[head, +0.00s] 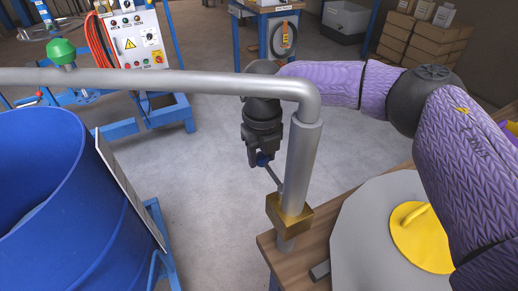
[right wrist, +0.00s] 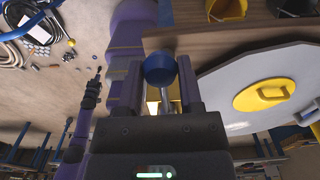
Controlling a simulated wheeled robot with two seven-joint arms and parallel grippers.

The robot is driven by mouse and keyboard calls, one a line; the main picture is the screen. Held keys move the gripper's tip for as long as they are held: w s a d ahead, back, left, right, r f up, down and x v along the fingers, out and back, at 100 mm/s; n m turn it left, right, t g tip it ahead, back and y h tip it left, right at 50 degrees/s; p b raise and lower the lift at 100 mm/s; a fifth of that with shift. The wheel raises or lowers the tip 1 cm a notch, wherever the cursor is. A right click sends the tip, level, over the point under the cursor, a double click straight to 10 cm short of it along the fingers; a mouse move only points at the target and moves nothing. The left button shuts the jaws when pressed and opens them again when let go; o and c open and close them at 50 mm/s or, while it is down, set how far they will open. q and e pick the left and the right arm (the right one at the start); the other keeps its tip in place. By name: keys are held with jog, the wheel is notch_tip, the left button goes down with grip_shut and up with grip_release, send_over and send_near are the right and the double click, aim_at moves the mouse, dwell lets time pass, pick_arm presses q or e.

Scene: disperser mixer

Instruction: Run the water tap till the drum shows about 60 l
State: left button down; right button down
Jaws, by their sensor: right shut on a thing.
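The water tap is a grey pipe (head: 200,82) that rises from a brass valve block (head: 289,212) and bends left toward the blue drum (head: 60,190). A thin lever with a blue knob (head: 263,159) sticks out of the valve. My right gripper (head: 262,160) is shut on the blue knob, which also shows between the fingers in the right wrist view (right wrist: 160,68). The drum stands at the left with its open top partly in view. The pipe's outlet, the water level and any scale reading are hidden. My left gripper is not in view.
A wooden bench (head: 300,262) carries a grey round lid with a yellow handled cover (head: 420,235). A control box (head: 135,42) with a warning sign stands behind the drum. Boxes (head: 425,40) are stacked at the back right. The floor between is clear.

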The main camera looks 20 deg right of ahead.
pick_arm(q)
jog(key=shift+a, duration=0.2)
pick_arm(e)
jog(key=c, duration=0.5)
grip_release()
jog(key=shift+c, duration=0.2)
jog(key=shift+o, duration=1.4)
notch_tip(320, 180, up, 10)
jog(key=shift+p, duration=1.15)
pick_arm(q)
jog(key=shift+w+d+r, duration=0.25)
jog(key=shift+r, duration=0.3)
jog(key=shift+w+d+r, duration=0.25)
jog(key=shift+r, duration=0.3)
